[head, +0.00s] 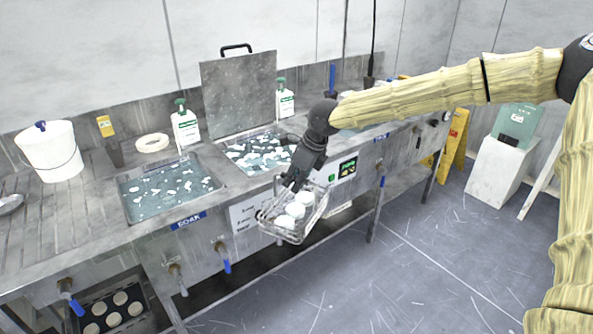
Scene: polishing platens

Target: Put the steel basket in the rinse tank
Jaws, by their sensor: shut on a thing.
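The steel basket (283,234) is a wire basket holding several white round pieces. It hangs in front of the steel bench's front edge, over the floor side. My gripper (293,184) is shut on the basket near its upper part; the fingertips are small and partly dark against the bench. One tank (170,190), marked SOAK, sits at the left with white foam patches on its water. A second tank (258,152) behind my gripper has a raised lid (240,88) and foamy water. Its label is not visible, so I cannot tell which tank is the rinse tank.
A white bucket (50,152) and two white bottles (185,127) (285,102) with green tops stand on the bench. Taps with blue handles (225,264) stick out in front. A yellow floor sign (455,138) and a white pedestal (500,172) stand right. The floor in front is open.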

